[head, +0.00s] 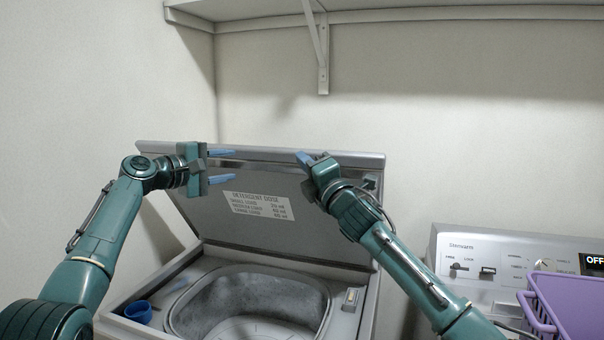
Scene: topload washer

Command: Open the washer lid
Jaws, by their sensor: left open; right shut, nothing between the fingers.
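The washer lid (290,235) is raised and leans up at the back, with a detergent label on its inner face. The washer (354,320) is open below it, and its grey tub (250,300) shows. My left gripper (234,166) is open, its blue fingers apart in front of the upper left part of the lid. My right gripper (303,158) is shut and empty, near the middle of the lid's top edge. I cannot tell whether either gripper touches the lid.
A blue cup (138,311) sits at the washer's front left corner. To the right stands another machine with a control panel (490,258) and a purple basket (570,303). A shelf (400,14) with a bracket is on the wall above; the wall space between is clear.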

